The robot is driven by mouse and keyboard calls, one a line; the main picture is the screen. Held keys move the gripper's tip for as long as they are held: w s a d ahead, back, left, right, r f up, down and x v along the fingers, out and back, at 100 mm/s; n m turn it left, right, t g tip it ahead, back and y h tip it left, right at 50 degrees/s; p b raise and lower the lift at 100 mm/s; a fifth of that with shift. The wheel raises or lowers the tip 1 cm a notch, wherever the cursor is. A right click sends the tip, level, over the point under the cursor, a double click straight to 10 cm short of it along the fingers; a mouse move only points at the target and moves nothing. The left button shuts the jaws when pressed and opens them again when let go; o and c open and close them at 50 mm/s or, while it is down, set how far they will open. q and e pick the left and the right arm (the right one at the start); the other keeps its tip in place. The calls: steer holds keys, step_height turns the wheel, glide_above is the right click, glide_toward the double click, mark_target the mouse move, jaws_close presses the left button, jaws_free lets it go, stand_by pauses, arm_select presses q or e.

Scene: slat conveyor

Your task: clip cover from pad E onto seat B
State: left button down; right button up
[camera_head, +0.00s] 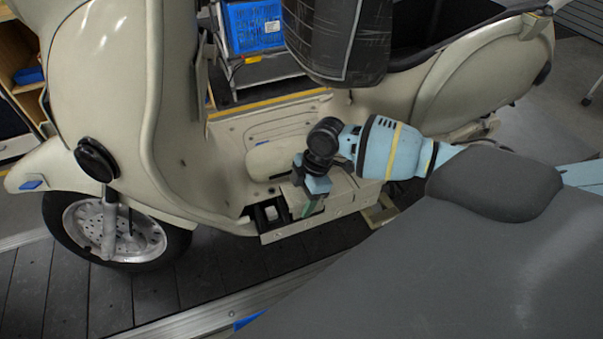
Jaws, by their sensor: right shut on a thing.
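My right gripper (309,203) comes in from the right and points down over the near edge of the scooter's footboard. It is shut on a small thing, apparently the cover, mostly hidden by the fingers. A small strip of green shows at the fingertips. Below it is a cream ledge (327,208) with a dark, open compartment (268,214) at its left end. I cannot make out letters marking pad E or seat B. I cannot tell whether the held thing touches the ledge. My left gripper is not in view.
The cream scooter (180,140) stands on the dark slat conveyor (60,290), its front wheel (115,232) at left. A rounded cream panel (268,158) lies behind my gripper. A blue crate (253,26) and a dark wrapped thing (335,40) stand beyond.

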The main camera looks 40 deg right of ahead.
steer(key=shift+f, duration=0.3)
stand_by(0.8)
steer(key=shift+f, duration=0.2)
stand_by(1.0)
steer(key=o, duration=1.1)
steer(key=shift+r, duration=0.1)
steer(key=shift+w+d+r, duration=0.1)
steer(key=shift+r, duration=0.15)
steer(key=v, duration=0.6)
steer(key=shift+p, duration=0.4)
steer(key=shift+s+d+r, duration=0.15)
steer(key=shift+s+r, duration=0.15)
steer(key=shift+r, duration=0.25)
